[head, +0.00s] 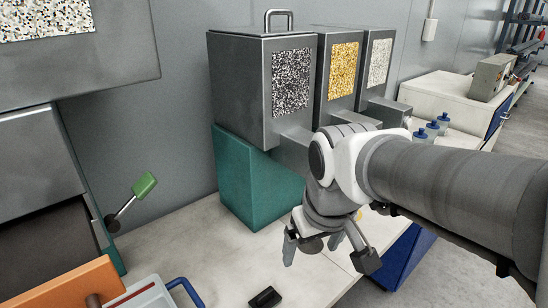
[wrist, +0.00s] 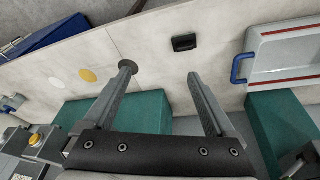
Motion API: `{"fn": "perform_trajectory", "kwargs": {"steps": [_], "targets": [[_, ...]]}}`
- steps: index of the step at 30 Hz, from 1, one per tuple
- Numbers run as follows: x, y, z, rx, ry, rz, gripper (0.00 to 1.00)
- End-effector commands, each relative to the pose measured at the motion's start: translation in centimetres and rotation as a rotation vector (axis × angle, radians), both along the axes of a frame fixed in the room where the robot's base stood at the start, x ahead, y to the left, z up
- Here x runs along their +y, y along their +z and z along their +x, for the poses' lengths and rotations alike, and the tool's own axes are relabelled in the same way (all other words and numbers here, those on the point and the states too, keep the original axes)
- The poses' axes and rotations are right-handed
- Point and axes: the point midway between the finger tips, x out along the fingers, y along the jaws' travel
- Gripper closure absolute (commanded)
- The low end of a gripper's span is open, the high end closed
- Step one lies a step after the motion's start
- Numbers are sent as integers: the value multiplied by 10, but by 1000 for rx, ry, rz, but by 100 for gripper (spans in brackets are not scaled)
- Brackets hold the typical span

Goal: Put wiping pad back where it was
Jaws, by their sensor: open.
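A small black block with a recessed top (head: 265,298) lies on the pale worktop at the bottom of the head view; it looks like the wiping pad. It also shows in the wrist view (wrist: 184,42), beyond the fingertips and between their lines. My gripper (head: 328,256) points down over the worktop, to the right of the block and farther back. In the wrist view my gripper (wrist: 160,71) has its two fingers wide apart with nothing between them. The block is apart from both fingers.
Dark, yellow and white round marks sit on the worktop, the yellow one (wrist: 88,76) between the others. A tray with a blue handle (wrist: 285,52) lies right of the block in the wrist view. Grey hoppers (head: 262,85) on green stands rise behind. A green-tipped lever (head: 144,185) stands left.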

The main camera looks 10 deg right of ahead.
Motion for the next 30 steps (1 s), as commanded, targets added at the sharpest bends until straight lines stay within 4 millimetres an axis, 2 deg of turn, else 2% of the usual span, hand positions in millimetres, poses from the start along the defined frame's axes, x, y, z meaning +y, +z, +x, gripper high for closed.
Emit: {"fn": "perform_trajectory", "kwargs": {"steps": [3,10,23,26,30], "targets": [[-14,15,-22,-79,-85,26,9],[-29,26,-50,-170,-191,65,9],[-31,27,-56,-187,-214,75,9],[-31,33,-55,-187,-213,74,9],[-31,55,-55,-187,-213,74,9]]}}
